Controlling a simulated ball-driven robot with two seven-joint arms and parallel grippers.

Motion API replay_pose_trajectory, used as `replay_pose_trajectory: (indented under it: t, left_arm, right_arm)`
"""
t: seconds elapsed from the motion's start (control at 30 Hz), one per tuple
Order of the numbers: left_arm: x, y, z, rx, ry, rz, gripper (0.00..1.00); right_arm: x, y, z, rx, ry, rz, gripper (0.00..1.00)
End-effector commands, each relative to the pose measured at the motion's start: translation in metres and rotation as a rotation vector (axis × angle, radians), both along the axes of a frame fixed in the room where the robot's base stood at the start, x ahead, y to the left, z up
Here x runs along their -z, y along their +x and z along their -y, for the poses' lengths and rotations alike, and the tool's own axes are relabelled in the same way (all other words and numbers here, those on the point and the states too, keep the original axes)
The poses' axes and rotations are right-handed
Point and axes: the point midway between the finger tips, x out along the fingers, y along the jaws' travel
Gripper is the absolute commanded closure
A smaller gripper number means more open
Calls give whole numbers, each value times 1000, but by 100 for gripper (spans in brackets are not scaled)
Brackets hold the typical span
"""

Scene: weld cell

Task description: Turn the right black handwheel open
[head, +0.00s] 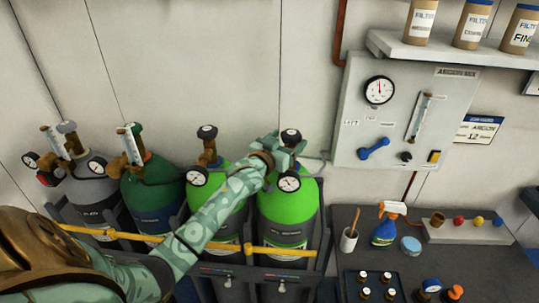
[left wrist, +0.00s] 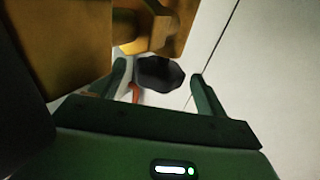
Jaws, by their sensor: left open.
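The right black handwheel (head: 291,134) tops the valve of the right bright green cylinder (head: 287,215). My left gripper (head: 286,146) is at this valve and partly hides it in the head view. In the left wrist view the dark, faceted handwheel (left wrist: 160,74) sits between the two spread fingers of my left gripper (left wrist: 162,85). The gripper is open, and a gap shows to the right finger. A similar black handwheel (head: 207,131) tops the left bright green cylinder (head: 215,176). My right gripper is not in view.
A round gauge (head: 289,183) hangs just below the gripper. A yellow bar (head: 282,251) crosses in front of the cylinders. A grey wall panel (head: 350,100) with a gauge and blue lever is to the right. A dark bench (head: 340,275) holds a spray bottle (head: 386,226) and small items.

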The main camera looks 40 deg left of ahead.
Motion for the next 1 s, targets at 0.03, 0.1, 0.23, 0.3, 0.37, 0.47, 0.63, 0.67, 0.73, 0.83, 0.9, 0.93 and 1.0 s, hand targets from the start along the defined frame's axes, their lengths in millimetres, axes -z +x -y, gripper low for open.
replay_pose_trajectory:
  t: [0.03, 0.1, 0.23, 0.3, 0.37, 0.47, 0.63, 0.67, 0.73, 0.83, 0.9, 0.93, 1.0]
  left_arm:
    - [2, -13, 1, 1, 1, -2, 25]
    - [2, -33, 2, 1, 1, -2, 25]
    - [2, -69, 3, 1, 1, -2, 25]
    - [1, -87, 4, 1, 1, -1, 25]
    - [2, -100, 5, 0, 0, -1, 25]
    - [1, -117, 5, 0, 0, 0, 25]
    - [0, -132, 6, 0, 0, 2, 25]
    - [0, -133, 6, 0, 0, 2, 25]
    - [0, -134, 6, 0, 0, 2, 25]
    - [0, -134, 6, 0, 0, 2, 25]
    - [0, -134, 6, 0, 0, 2, 25]
    - [0, -134, 6, 0, 0, 2, 24]
    - [-2, -132, 6, 0, 0, 9, 24]
  right_arm:
    - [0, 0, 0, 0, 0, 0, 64]
    - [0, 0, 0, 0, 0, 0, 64]
    - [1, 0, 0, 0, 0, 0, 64]
    - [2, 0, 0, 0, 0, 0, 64]
    - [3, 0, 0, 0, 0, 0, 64]
    - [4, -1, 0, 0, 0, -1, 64]
    - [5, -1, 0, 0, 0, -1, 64]
    - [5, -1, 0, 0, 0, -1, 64]
    - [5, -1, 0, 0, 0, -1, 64]
    - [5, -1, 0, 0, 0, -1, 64]
    - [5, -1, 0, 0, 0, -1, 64]
    - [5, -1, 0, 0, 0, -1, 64]
    - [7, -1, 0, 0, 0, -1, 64]
